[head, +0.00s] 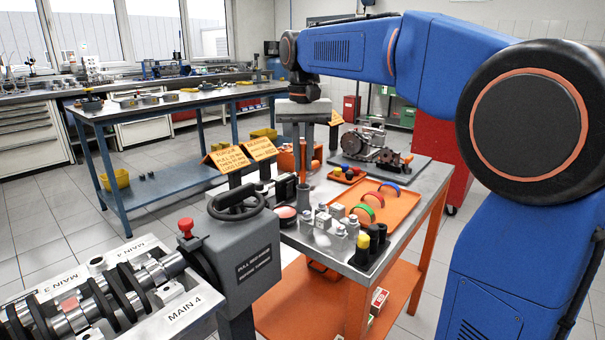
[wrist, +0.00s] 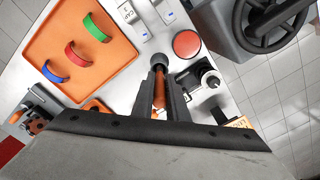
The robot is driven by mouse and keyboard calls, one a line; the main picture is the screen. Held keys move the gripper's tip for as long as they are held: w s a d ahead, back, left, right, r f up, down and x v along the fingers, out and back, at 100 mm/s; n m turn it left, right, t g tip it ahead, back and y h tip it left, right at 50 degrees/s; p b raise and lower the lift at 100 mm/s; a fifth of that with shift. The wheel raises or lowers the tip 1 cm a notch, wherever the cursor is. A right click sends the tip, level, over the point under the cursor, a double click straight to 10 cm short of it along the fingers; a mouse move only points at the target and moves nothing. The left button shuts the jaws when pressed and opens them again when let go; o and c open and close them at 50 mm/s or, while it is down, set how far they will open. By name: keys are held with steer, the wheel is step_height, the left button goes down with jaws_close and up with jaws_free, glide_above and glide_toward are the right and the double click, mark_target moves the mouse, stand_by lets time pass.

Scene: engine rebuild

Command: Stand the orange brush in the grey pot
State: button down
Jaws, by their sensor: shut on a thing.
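My gripper (head: 303,165) points straight down over the near workbench and is shut on the orange brush (head: 303,192). The brush hangs roughly upright between the fingers. In the wrist view my gripper (wrist: 164,98) shows both dark fingers on either side of the orange brush (wrist: 160,92). A dark grey round shape (wrist: 158,59) shows at the brush's far end; I cannot tell whether it is the brush's tip or the grey pot. I cannot make out the grey pot for certain in the head view.
A red disc (wrist: 187,43) lies close beside the brush's far end. Metal blocks (head: 322,218), an orange tray (head: 395,203) with coloured rings and black, yellow-topped cylinders (head: 374,238) crowd the bench. A grey machine with a handwheel (head: 240,245) stands at the front left.

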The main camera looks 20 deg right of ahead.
mark_target(303, 183)
steer(key=shift+f, duration=1.8)
steer(key=shift+f, duration=0.15)
steer(key=c, duration=1.7)
jaws_free()
steer(key=shift+c, duration=0.2)
step_height(303, 183, up, 12)
steer(key=shift+r, duration=0.15)
steer(key=shift+s, duration=0.1)
